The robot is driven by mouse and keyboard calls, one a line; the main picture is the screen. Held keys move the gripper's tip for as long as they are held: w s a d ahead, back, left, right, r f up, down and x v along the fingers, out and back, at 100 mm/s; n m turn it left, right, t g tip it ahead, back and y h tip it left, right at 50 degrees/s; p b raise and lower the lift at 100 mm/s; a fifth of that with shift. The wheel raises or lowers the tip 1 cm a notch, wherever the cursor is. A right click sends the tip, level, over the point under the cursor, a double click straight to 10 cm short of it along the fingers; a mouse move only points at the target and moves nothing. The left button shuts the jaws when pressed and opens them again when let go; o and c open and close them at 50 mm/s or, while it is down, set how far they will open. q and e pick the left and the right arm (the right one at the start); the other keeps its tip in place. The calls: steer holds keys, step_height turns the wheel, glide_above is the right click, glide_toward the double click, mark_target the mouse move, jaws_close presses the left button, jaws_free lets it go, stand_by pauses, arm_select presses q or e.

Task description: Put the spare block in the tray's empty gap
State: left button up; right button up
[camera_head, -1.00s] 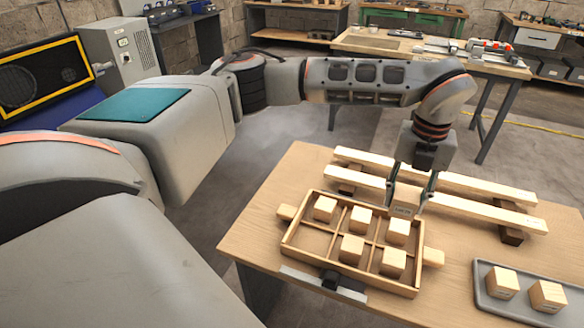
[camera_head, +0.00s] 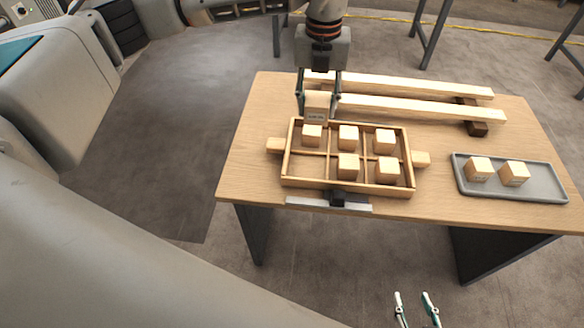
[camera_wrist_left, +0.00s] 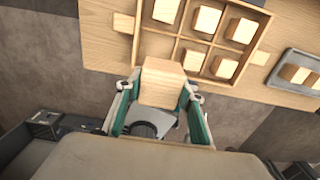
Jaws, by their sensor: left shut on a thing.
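The wooden tray (camera_head: 283,168) lies on the table and has six compartments. Five hold pale wooden blocks; the front-left compartment (camera_head: 306,168) is empty. My left gripper (camera_head: 318,112) is shut on the spare block (camera_head: 317,101), a pale cube with a printed label. In the head view it shows over the tray's back-left edge, seemingly raised; its exact height is unclear. In the left wrist view the held block (camera_wrist_left: 161,84) partly covers the tray's near left part. My right gripper (camera_head: 414,295) is open and empty at the bottom of the head view, in front of the table.
Two long wooden bars (camera_head: 420,106) lie behind the tray, close to my left gripper. A grey tray (camera_head: 545,191) with two blocks stands at the right. A dark clamp with a metal bar (camera_head: 300,202) sits at the wooden tray's front. The table's left side is clear.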

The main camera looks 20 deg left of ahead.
mark_target(308, 170)
arm_select(q)
steer(key=shift+s+a, duration=0.1)
steer(key=shift+a, duration=0.15)
steer(key=shift+s+a+f, duration=0.1)
steer(key=shift+a+f, duration=0.05)
step_height(308, 170, down, 20)
steer(key=shift+r+b, duration=0.1)
steer(key=shift+b, duration=0.7)
arm_select(e)
steer(key=shift+w+a+f, duration=0.15)
steer(key=shift+a+f, duration=0.05)
steer(key=shift+f, duration=0.2)
arm_select(q)
steer(key=o, duration=1.1)
